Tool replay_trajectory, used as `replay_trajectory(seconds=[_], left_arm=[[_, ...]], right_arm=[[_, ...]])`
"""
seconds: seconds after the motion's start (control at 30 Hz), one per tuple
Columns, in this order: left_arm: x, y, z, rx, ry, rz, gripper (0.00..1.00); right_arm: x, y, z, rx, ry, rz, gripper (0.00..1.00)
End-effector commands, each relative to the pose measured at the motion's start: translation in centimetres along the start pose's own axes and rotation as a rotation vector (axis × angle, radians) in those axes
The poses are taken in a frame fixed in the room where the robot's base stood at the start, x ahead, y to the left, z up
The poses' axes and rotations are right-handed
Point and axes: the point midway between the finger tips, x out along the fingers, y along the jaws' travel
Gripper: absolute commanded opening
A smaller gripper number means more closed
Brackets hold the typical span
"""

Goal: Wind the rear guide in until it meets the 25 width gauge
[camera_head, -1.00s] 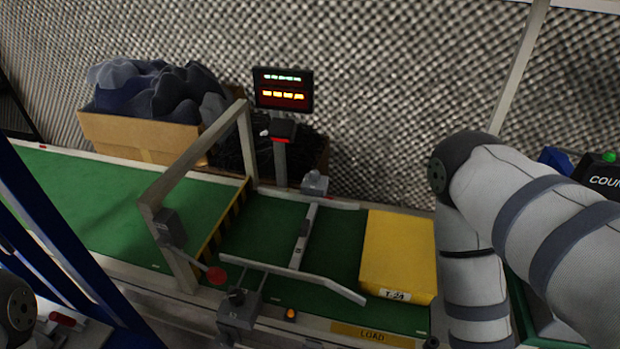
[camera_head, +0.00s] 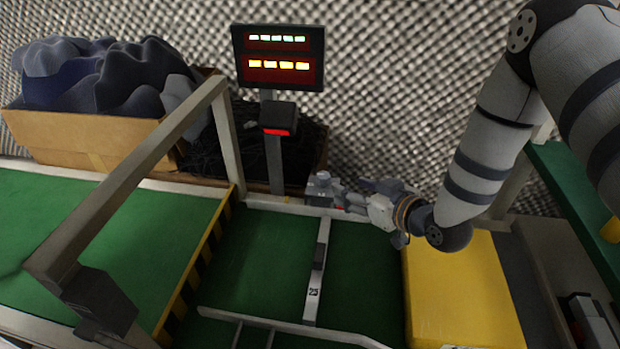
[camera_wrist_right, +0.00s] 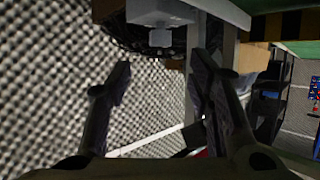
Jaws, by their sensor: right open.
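The rear guide (camera_head: 282,206) is a pale rail along the far side of the green belt. A grey block with a knob (camera_head: 320,184) stands at it. The width gauge (camera_head: 313,292), a pale bar marked 25, lies across the belt, its far end close to the rear guide; I cannot tell whether they touch. The front guide (camera_head: 290,327) is by its near end. My right gripper (camera_head: 345,202) is open beside the knob block, fingers pointing left. In the right wrist view the gripper (camera_wrist_right: 162,88) is open and empty, the block (camera_wrist_right: 160,20) beyond its fingertips. My left gripper is not visible.
A yellow parcel (camera_head: 462,285) lies on the belt below my right forearm. A lit display (camera_head: 279,57) on a post stands behind the rear guide. A pale frame (camera_head: 140,165) spans the belt at left. A cardboard box (camera_head: 90,140) of dark cloth stands behind.

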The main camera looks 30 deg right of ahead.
Motion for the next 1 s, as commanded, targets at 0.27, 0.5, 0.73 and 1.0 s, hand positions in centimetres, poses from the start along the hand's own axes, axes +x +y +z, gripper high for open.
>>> replay_trajectory(seconds=[0.27,0.5,0.73,1.0], left_arm=[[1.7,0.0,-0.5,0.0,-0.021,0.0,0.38],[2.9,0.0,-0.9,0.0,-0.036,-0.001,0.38],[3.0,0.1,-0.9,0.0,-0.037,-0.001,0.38],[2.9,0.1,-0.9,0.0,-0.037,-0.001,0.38]], right_arm=[[6.5,-0.1,0.1,-0.002,0.0,0.0,0.47],[10.8,-0.1,0.0,0.0,-0.002,-0.001,0.47],[11.6,-0.1,-0.3,0.002,-0.001,0.0,0.47],[11.5,-0.1,-0.3,0.001,-0.001,0.0,0.13]])
